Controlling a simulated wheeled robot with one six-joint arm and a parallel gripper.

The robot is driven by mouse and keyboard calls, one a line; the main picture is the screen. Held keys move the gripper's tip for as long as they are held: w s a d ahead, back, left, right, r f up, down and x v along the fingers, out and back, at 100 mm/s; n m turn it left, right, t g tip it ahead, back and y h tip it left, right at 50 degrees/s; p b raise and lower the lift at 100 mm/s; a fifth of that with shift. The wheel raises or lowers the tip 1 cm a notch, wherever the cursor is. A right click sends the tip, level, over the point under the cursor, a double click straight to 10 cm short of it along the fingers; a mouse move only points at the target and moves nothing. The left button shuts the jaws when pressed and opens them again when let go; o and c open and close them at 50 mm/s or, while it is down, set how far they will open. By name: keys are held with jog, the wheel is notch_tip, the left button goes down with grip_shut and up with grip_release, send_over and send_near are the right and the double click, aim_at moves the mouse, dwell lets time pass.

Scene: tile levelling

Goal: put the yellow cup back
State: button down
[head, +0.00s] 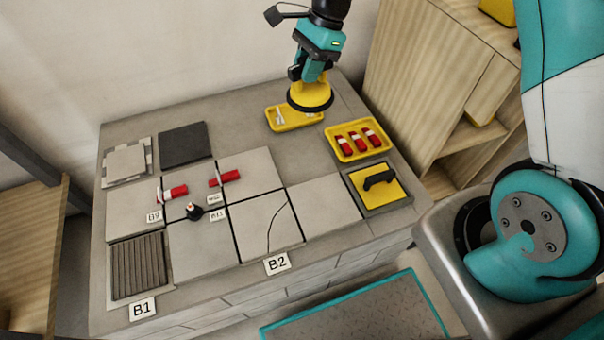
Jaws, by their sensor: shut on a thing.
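The yellow cup (309,92) is a round yellow piece with a dark rim, like a suction cup, in the upper middle of the head view. My gripper (309,76) points down and is shut on its top. The cup is in front of the yellow tray (292,125) in the picture and hides part of it. I cannot tell how high it is above the grey bench top. The fingertips are small and partly hidden.
A yellow tray of red pieces (360,139) and a black-handled yellow float (379,184) are at the right. Pale tiles (205,248), one cracked (265,225), cover the front. Red clips (173,192), a small dark knob (193,211) and a dark tile (184,145) are left. Bare bench lies between.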

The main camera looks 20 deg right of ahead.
jog(key=f+b, duration=0.1)
jog(key=a+m, duration=0.1)
jog(key=f+m+b, duration=0.1)
jog(key=shift+w+a+f+t+b, duration=0.15)
jog(key=shift+w+f+t+b, duration=0.15)
jog(key=shift+w+f+t, duration=0.1)
jog(key=shift+f, duration=0.3)
notch_tip(320, 180, down, 19)
jog(key=b, duration=0.5)
jog(key=shift+b, duration=0.4)
jog(key=shift+f, duration=0.1)
jog(key=c, duration=1)
grip_release()
jog(key=shift+o, duration=0.2)
